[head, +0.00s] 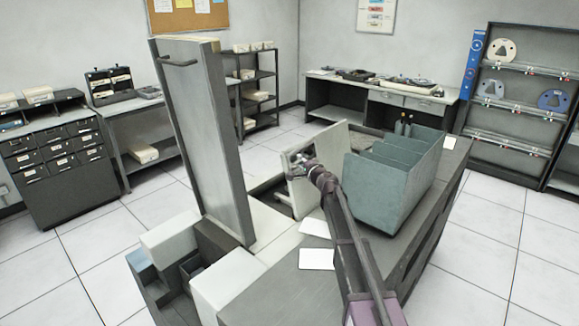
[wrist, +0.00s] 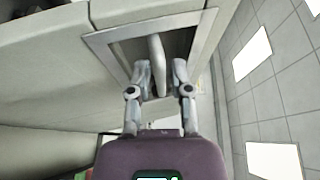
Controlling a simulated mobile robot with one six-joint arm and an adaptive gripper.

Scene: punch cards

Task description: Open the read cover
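In the head view, a cream panel (head: 322,165) stands tilted upright on the machine, beside my gripper (head: 300,161). A taller grey panel (head: 202,140) with a bar handle (head: 178,62) stands upright to the left. I cannot tell for certain which is the read cover. In the wrist view, a pale handle (wrist: 157,50) sits in a framed recess of a light panel (wrist: 60,75). My gripper's fingers (wrist: 162,78) are on either side of this handle. A gap shows on its right; contact on the left is unclear.
A green-grey divided bin (head: 395,185) stands on the machine top right of my arm. Two white cards (head: 316,259) lie on the top in front. Low boxes (head: 228,284) are at the machine's front left. Tiled floor (head: 100,240) lies clear around the machine.

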